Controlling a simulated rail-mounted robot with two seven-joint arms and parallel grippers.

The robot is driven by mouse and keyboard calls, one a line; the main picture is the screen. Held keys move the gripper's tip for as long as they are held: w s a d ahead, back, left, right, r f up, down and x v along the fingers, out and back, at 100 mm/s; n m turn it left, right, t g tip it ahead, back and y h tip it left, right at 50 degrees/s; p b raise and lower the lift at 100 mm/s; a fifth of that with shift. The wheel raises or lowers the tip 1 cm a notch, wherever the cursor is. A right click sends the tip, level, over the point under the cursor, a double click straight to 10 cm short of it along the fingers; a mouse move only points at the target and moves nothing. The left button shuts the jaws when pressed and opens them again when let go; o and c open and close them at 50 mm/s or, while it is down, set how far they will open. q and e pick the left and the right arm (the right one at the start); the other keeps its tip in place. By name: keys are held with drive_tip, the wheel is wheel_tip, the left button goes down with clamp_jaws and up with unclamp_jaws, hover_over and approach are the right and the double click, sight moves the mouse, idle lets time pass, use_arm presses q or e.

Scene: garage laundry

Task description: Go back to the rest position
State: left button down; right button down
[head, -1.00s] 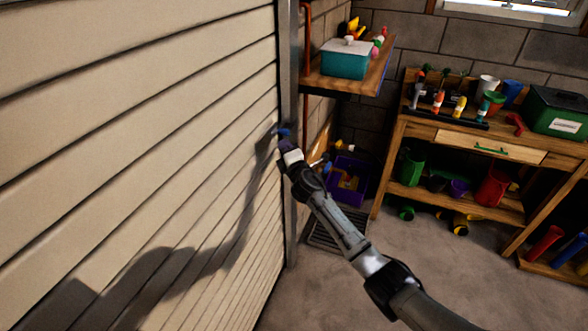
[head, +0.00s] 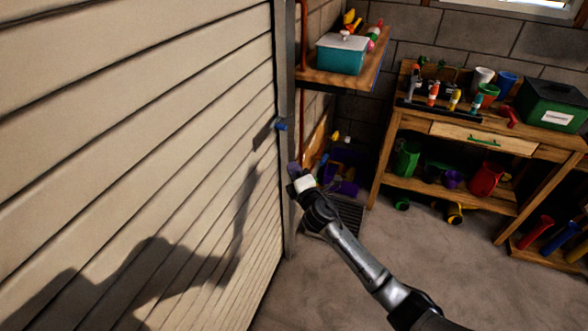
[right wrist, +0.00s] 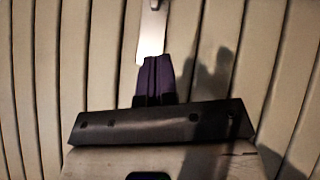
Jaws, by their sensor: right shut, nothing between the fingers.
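My right gripper (head: 293,170) is in the middle of the head view, near the metal post at the edge of the slatted door (head: 140,130). It is shut and empty, below and apart from a small blue handle (head: 282,127) on the door's edge. In the right wrist view the purple fingers (right wrist: 154,80) are together, in front of the pale slats. A metal plate (right wrist: 152,30) shows beyond their tips. My left gripper is not in the head view.
A wooden shelf (head: 330,80) with a teal box (head: 342,55) is above the gripper. A workbench (head: 410,120) with tools, cups and a green box (head: 553,106) stands at the right. A floor grate (head: 347,218) lies behind my arm. The concrete floor (head: 440,255) in front of the bench is clear.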

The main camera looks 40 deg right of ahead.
idle(0.5)
drive_tip(key=s+d+f+m+g+h, duration=0.2)
drive_tip(key=d+m+g+h, duration=0.25)
drive_tip(key=m, duration=0.45)
drive_tip(key=s+a+f+m+g+y+p, duration=0.2)
drive_tip(key=s+a+m+g+y+p, duration=0.6)
drive_tip(key=s+a, duration=1.45)
drive_tip(key=s+a+f+n+g+y, duration=0.1)
drive_tip(key=s+a+f, duration=0.15)
drive_tip(key=s, duration=0.55)
drive_tip(key=s+a+f+n+g+y, duration=0.1)
drive_tip(key=s+a+f+g+y, duration=0.15)
drive_tip(key=s, duration=0.55)
wheel_tip(320, 180, up, 37)
drive_tip(key=d+p, duration=0.1)
drive_tip(key=p, duration=3.7)
drive_tip(key=shift+s+t+h, duration=0.15)
drive_tip(key=shift+t+h, duration=0.15)
